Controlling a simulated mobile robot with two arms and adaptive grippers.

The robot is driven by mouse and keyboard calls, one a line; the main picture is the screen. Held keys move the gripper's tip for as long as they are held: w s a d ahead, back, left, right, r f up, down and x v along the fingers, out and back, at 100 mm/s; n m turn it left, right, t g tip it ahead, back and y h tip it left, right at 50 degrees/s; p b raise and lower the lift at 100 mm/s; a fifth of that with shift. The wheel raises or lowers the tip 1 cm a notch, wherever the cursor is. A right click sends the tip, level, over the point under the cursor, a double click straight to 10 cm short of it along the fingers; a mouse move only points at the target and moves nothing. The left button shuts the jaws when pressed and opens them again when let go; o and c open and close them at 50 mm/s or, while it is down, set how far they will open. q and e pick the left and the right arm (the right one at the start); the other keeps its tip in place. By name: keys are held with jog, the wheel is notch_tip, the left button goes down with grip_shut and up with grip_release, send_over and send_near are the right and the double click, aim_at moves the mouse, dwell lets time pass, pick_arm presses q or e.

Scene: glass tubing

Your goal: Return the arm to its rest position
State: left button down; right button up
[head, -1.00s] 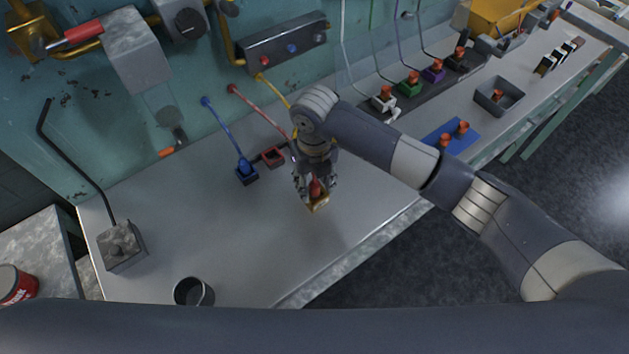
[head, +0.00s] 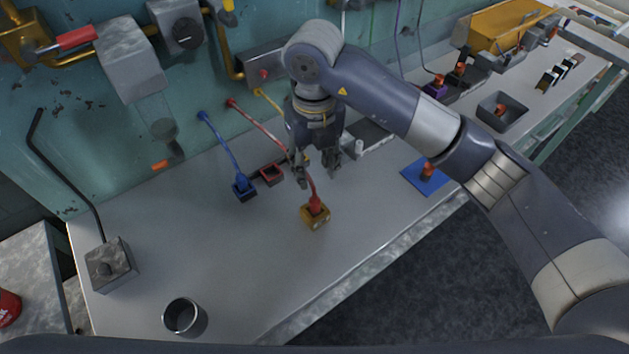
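My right gripper (head: 318,172) hangs above the bench, fingers spread and empty, behind and above a yellow block (head: 315,219). A red plug (head: 315,204) stands in the top of that block, clear of the fingers. A red tube (head: 258,123) runs down from the wall towards the plug; my gripper partly hides its lower stretch. My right arm reaches in from the right and covers part of the back of the bench. My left gripper is not in view.
A blue block (head: 243,187) with a blue tube and an empty red block (head: 271,174) stand left of the gripper. A metal cup (head: 184,317) and a grey block with a bent rod (head: 109,263) stand front left. A blue mat (head: 411,179) lies right. The front middle bench is clear.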

jog(key=shift+r, duration=0.3)
